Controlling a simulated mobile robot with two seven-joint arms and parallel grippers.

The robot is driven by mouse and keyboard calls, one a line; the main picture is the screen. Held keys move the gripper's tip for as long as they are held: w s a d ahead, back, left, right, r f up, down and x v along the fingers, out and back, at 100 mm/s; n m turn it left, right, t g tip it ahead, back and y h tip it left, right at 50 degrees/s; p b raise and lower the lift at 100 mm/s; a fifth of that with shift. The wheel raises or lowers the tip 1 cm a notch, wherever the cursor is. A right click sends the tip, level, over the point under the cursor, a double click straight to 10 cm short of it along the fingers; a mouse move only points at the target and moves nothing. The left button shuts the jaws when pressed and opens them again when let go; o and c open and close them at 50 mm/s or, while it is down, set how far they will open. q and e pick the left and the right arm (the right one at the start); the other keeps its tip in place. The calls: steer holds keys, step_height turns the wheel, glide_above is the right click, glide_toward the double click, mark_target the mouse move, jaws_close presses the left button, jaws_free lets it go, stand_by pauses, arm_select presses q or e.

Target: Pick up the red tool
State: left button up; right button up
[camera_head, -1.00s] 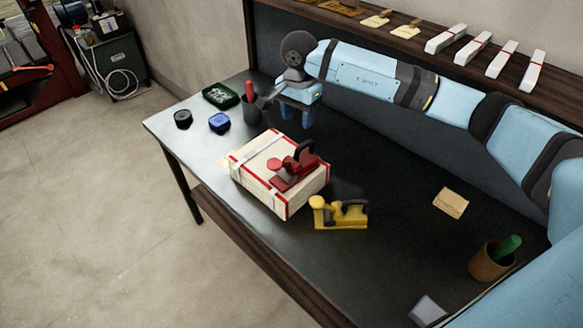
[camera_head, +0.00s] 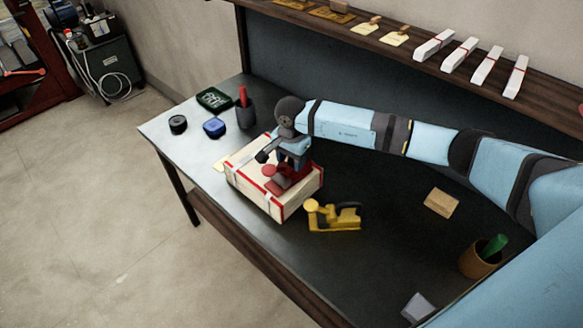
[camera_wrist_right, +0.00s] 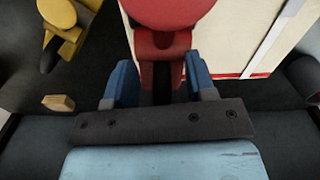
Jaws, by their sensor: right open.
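The red tool (camera_head: 282,180), a hand plane with a round front knob, lies on top of a cream box with red edges (camera_head: 258,192) on the dark table. My right gripper (camera_head: 292,160) is directly over the tool's rear part and hides its dark handle in the head view. In the right wrist view the blue fingers of the right gripper (camera_wrist_right: 161,88) are apart, one on each side of the red tool (camera_wrist_right: 165,45). I cannot tell whether they touch it. My left gripper is not in view.
A yellow plane (camera_head: 333,216) stands close to the box. A black cup with a red item (camera_head: 245,115), a blue object (camera_head: 214,128) and a black round object (camera_head: 178,124) are behind left. A wooden block (camera_head: 441,202) and brown cup (camera_head: 480,258) are at right.

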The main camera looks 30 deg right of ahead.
jaws_close()
steer(key=shift+f, duration=0.1)
stand_by(1.2)
